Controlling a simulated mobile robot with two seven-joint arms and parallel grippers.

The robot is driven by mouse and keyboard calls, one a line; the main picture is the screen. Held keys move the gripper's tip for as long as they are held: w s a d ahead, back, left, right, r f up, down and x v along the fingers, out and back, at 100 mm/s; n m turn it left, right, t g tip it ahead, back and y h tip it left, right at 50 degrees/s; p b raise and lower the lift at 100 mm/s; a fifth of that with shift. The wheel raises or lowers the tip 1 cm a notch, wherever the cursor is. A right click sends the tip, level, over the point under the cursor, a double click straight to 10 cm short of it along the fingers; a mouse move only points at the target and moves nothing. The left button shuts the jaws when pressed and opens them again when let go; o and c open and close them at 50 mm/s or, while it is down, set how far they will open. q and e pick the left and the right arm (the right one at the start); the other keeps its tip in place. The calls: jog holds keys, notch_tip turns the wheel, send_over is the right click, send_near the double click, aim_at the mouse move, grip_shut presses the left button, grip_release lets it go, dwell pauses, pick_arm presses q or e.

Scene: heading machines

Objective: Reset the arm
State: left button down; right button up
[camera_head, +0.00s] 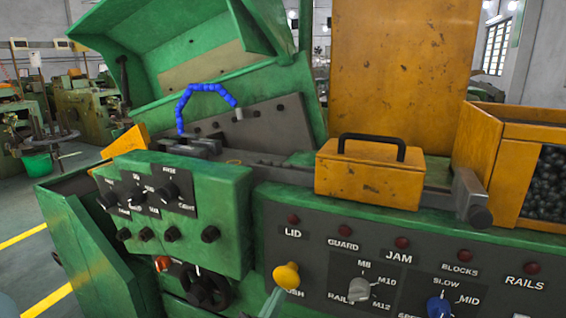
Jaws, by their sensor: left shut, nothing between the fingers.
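My left gripper (275,299) shows as a narrow grey-green tip at the bottom edge, left of centre. It is shut and empty. Its tip is just below a yellow knob (287,275) on the machine's dark front panel and covers part of a label there. I cannot tell whether it touches the knob. A rounded grey-blue part at the bottom left corner may be my own arm. My right gripper is not in view.
The green machine's front panel (330,245) carries red lamps and dials. A yellow box with a black handle (370,172) sits on its ledge. A blue segmented hose (205,90) arches behind. A yellow bin (484,140) holds dark pieces at right. Floor shows at left.

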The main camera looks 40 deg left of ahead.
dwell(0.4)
pick_arm(q)
jog(key=s+d+f+m+g+p, duration=0.1)
jog(key=s+d+f+g, duration=0.1)
jog(key=s+f+g, duration=0.35)
jog(key=s+d+f+m+g+p, duration=0.1)
jog(key=s+d+f+g+p, duration=0.15)
jog(key=f, duration=0.55)
jog(key=s+d+f+m+g+p, duration=0.1)
jog(key=s+f+g, duration=0.3)
jog(key=s, duration=0.6)
jog(key=s+d+f+m+g, duration=0.2)
jog(key=s+d+f+g, duration=0.2)
jog(key=s+f, duration=0.3)
jog(key=s+g, duration=0.1)
jog(key=s, duration=0.2)
jog(key=shift+s+f+g+p, duration=0.15)
jog(key=shift+s+g+p, duration=0.15)
jog(key=shift+p, duration=0.1)
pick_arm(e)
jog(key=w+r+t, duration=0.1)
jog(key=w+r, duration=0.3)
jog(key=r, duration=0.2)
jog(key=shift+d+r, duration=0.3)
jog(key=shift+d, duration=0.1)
pick_arm(q)
jog(key=shift+w, duration=0.1)
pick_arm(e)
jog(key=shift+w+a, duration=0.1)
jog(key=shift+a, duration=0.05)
